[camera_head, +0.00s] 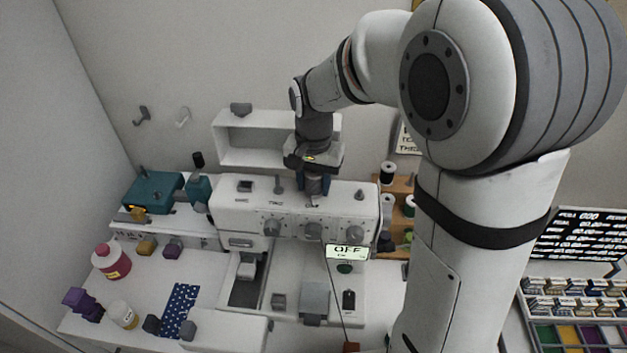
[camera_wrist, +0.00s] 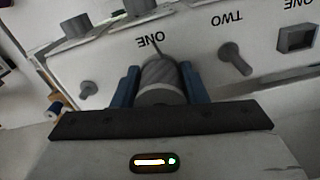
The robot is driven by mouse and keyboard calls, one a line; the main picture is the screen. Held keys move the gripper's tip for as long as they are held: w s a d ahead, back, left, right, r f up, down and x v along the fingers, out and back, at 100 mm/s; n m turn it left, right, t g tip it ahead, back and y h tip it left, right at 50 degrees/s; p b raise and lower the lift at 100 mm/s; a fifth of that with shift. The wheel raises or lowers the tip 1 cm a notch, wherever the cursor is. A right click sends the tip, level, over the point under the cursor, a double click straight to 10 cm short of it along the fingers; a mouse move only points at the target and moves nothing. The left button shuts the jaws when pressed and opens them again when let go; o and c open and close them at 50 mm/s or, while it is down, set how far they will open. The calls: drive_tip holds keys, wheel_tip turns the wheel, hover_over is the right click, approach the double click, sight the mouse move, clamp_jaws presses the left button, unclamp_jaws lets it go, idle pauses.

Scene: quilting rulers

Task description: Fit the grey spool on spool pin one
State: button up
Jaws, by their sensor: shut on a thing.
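My gripper (camera_head: 313,188) is shut on a grey ribbed spool (camera_wrist: 162,78), held between two blue fingers. In the head view the spool (camera_head: 314,186) shows under the gripper, at the top of the white sewing machine (camera_head: 225,219). In the wrist view it lies by the upside-down label "ONE" (camera_wrist: 150,40). A thin dark pin (camera_wrist: 156,48) shows just beyond the spool by that label. Most of it is hidden, and I cannot tell whether the spool is around it or apart.
Beside the spool stands a grey peg marked "TWO" (camera_wrist: 236,59). Another small grey peg (camera_wrist: 87,89) stands on the other side. A white open shelf (camera_head: 240,145) is behind the gripper. A wooden spool rack (camera_head: 398,186) stands at the right, a teal machine (camera_head: 153,193) at the left.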

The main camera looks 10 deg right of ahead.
drive_tip(key=shift+f, duration=0.1)
drive_tip(key=o, duration=0.9)
wheel_tip(320, 180, up, 8)
drive_tip(key=shift+f+b, duration=0.15)
drive_tip(key=shift+b, duration=0.25)
drive_tip(key=s+d+n+t, duration=0.1)
drive_tip(key=s+d, duration=0.2)
drive_tip(key=s, duration=0.2)
drive_tip(key=s+d+f+n+t, duration=0.1)
drive_tip(key=s+d+n, duration=0.1)
drive_tip(key=s, duration=0.4)
drive_tip(key=s+d+f+n+t, duration=0.1)
drive_tip(key=s+d, duration=0.3)
drive_tip(key=s, duration=0.1)
drive_tip(key=shift+s+d+n, duration=0.3)
drive_tip(key=shift+s, duration=0.05)
